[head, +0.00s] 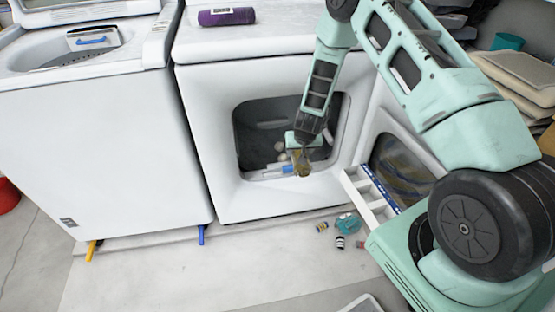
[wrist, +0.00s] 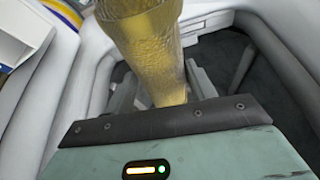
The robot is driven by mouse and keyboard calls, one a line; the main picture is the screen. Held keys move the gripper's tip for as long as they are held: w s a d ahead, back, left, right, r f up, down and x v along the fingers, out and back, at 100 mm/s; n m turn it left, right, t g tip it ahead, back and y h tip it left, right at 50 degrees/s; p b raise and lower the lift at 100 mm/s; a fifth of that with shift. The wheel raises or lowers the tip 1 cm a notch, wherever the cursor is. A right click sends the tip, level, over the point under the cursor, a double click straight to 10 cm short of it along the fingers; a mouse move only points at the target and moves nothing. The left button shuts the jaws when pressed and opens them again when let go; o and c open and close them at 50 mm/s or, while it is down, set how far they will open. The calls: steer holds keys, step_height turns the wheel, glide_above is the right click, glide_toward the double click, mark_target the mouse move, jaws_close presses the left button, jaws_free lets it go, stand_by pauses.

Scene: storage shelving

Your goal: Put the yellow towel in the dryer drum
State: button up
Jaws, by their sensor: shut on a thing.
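The yellow towel (head: 302,163), a narrow gold-yellow roll, is held in my gripper (head: 303,150) at the lower edge of the dryer opening. In the wrist view the towel (wrist: 148,48) stands out from between my fingers (wrist: 160,92), which are shut on it. The dryer drum (head: 258,118) is the dark cavity behind the opening. Its dark interior also shows at the right in the wrist view (wrist: 270,80). In the head view I cannot tell how far the towel reaches past the rim. My gripper hides part of the drum.
The dryer door (head: 400,165) hangs open at the right. A white washer (head: 110,140) stands left. A purple item (head: 227,16) lies on the dryer. Small items (head: 341,242) lie on the floor.

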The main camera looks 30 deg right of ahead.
steer(key=shift+n+y, duration=0.4)
steer(key=shift+n, duration=0.5)
steer(key=w+d+f+b, duration=0.3)
steer(key=w+f+b, duration=0.1)
steer(key=b, duration=0.1)
steer(key=w+d+f+b, duration=0.3)
steer(key=w+f+b, duration=0.1)
steer(key=f+b, duration=0.1)
steer(key=w+d+f+b, duration=0.4)
steer(key=b, duration=0.2)
steer(key=shift+w+f, duration=0.2)
steer(key=shift+f, duration=0.1)
steer(key=w+d+r+n+y+b, duration=0.1)
steer(key=w+d+r+n+b, duration=0.1)
steer(key=w+b, duration=0.35)
steer(key=w+d+r+n+b, duration=0.2)
steer(key=w+d+b, duration=0.1)
steer(key=w+b, duration=0.3)
steer(key=f+b, duration=0.2)
steer(key=f, duration=0.1)
steer(key=f+b, duration=0.2)
steer(key=f, duration=0.1)
steer(key=s+f+b, duration=0.1)
steer(key=f+b, duration=0.1)
steer(key=f, duration=0.1)
steer(key=shift+a+f, duration=0.15)
steer(key=shift+f, duration=0.2)
steer(key=shift+f, duration=0.65)
